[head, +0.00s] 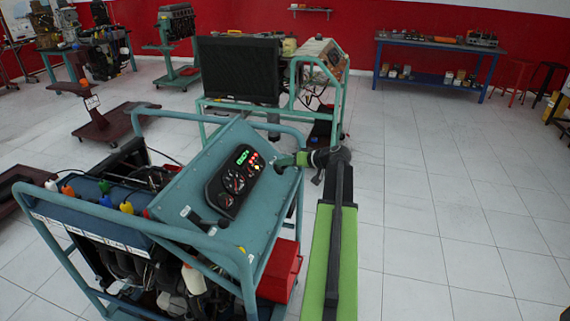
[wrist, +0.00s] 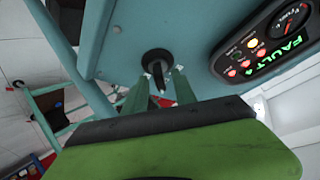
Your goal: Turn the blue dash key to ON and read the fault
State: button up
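The dash panel (head: 190,185) is the sloped teal top of the near engine trainer. In the wrist view a round black key switch (wrist: 157,58) is set in the teal panel, with a dark key grip standing out of it; I see no clear blue on it. My gripper (wrist: 162,80) has its two fingers on either side of the key, apart, with gaps beside it. In the head view my gripper (head: 283,165) is at the panel's right edge and hides the key. The instrument cluster (head: 234,182) is lit; in the wrist view its display (wrist: 285,55) shows green "FAULT" and a small green character.
Red and yellow lamps (wrist: 245,58) glow on the cluster. A black lever (head: 205,222) sits at the panel's lower left. Tube rails frame the trainer, with a red box (head: 280,270) below. Another trainer (head: 240,70) stands behind. The tiled floor at right is clear.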

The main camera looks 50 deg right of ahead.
jog(key=p+v, duration=0.7)
jog(key=v, duration=0.9)
jog(key=shift+s+r, duration=0.2)
jog(key=shift+s, duration=0.1)
